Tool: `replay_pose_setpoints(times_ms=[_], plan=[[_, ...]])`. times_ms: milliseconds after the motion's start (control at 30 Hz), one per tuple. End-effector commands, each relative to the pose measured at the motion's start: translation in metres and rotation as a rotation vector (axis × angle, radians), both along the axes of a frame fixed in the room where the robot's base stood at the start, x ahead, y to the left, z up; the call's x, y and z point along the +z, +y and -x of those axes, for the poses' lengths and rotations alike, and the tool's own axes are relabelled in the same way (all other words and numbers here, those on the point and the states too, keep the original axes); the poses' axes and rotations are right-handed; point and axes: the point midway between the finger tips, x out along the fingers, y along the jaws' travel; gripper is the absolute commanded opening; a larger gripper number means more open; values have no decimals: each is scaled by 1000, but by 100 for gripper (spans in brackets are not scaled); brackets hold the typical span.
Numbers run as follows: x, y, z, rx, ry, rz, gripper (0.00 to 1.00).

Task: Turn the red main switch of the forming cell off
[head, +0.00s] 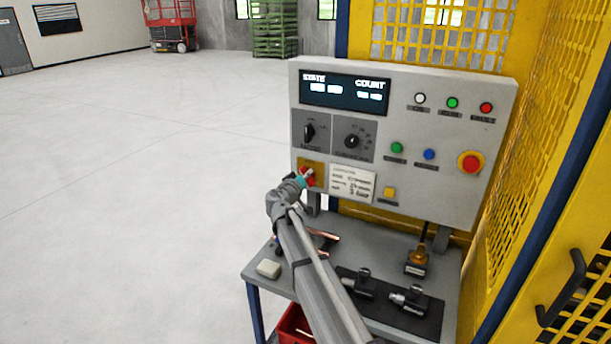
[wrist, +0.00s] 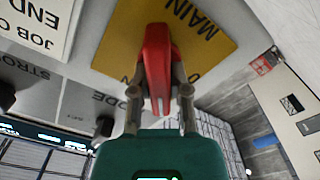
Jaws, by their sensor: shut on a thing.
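The red main switch (head: 308,173) sits on a yellow plate (head: 317,164) at the lower left of the grey control panel (head: 440,187). In the wrist view its red handle (wrist: 157,52) stands out from the yellow plate (wrist: 205,40), marked MAIN. My gripper (wrist: 160,94) is shut on the handle, with one finger on each side. In the head view my gripper (head: 304,181) reaches the switch from the lower front and hides part of it. The plate's position marks are mostly hidden, so I cannot tell the switch setting.
Two black selector knobs (head: 310,131) (head: 352,141) sit above the switch. A white label (head: 352,184) is just right of it, and a red emergency button (head: 470,163) is far right. Below, a bench (head: 262,288) holds copper tubes (head: 325,235) and black tooling (head: 410,299). Floor is open at left.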

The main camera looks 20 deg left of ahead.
Motion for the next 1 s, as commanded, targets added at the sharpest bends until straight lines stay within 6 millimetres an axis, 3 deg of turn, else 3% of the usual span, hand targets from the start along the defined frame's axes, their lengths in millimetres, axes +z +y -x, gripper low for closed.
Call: replay_pose_setpoints(times_ms=[700,1000], plan=[[-4,3,-1,0,52,666,0],[-5,3,-1,0,66,850,0]])
